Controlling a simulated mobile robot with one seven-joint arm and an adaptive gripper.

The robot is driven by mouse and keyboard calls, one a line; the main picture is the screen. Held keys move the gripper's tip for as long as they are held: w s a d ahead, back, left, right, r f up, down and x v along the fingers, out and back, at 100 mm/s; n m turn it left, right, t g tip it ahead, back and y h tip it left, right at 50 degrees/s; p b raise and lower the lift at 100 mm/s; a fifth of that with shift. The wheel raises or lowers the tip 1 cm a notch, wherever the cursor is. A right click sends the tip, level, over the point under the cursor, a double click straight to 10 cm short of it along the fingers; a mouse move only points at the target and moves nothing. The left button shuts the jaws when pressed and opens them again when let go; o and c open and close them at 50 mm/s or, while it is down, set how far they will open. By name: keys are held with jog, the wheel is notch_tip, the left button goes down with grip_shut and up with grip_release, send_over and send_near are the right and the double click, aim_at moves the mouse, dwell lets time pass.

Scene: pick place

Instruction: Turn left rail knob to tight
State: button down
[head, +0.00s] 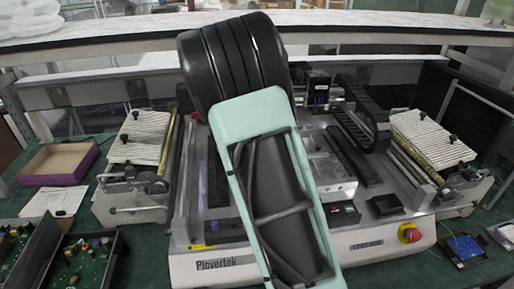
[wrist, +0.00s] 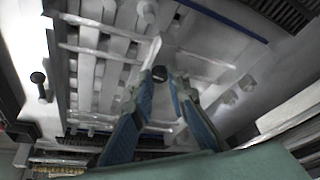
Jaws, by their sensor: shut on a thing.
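In the wrist view my gripper (wrist: 160,78) reaches in from the bottom, its two blue fingers closing in toward their tips. In the head view the gripper is not visible, and my arm covers the middle of the machine (head: 215,263). I cannot match the held knob to a place there.
In the wrist view another black knob (wrist: 38,78) stands at the left. In the head view slatted white units with black knobs stand at the left (head: 140,138) and right (head: 430,138). A red button (head: 409,233) is at front right. An open box (head: 60,163) and a circuit-board tray (head: 85,262) lie left.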

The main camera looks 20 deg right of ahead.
jog(key=shift+w+m+g+p, duration=0.2)
jog(key=shift+m+g+p, duration=0.55)
jog(key=shift+m, duration=1.25)
jog(key=c, duration=1.9)
grip_release()
jog(key=v, duration=1.2)
jog(key=shift+w+a, duration=0.1)
jog(key=shift+a, duration=0.1)
jog(key=shift+f+b, duration=0.1)
jog(key=shift+b, duration=0.2)
